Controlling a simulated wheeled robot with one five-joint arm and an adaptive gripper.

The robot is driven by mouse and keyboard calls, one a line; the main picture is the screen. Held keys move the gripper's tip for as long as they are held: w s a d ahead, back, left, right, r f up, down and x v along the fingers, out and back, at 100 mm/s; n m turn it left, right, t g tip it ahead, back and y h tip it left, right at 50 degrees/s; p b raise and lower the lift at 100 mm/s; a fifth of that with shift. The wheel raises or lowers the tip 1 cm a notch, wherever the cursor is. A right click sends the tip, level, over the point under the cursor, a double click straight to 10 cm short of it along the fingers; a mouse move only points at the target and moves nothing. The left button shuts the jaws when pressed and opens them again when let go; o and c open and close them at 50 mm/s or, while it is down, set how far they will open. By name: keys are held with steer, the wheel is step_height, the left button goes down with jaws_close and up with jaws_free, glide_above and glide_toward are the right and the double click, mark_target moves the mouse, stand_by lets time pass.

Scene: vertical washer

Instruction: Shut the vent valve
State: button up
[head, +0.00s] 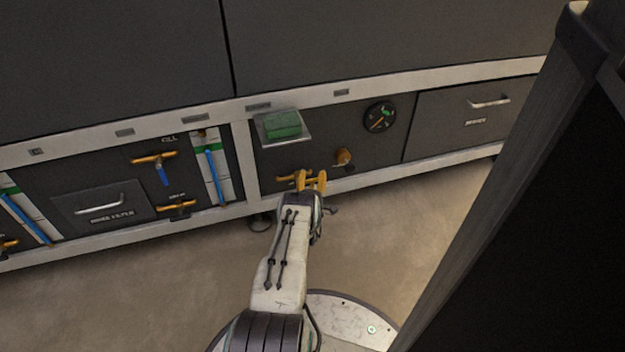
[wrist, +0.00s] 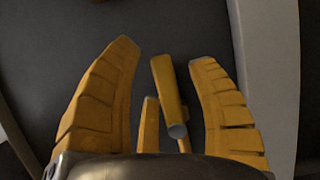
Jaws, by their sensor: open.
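My gripper (head: 312,181) reaches down to the low front panel of the washer, its yellow fingers spread open. A yellow valve (head: 290,177) shows just left of the fingers, partly covered by them; no label on it is readable. In the wrist view, a yellow valve handle (wrist: 169,92) with a grey round end stands between the fingers of my gripper (wrist: 163,52), nearer the right one. Gaps show on both sides, and the fingers are not closed on it. The lower part of the valve is hidden behind the gripper body.
A green block (head: 284,124) sits on a small metal plate above. Other yellow valves (head: 155,158) are on the left panel. A dark upright panel (head: 545,190) fills the right side.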

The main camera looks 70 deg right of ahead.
jaws_close()
stand_by(0.3)
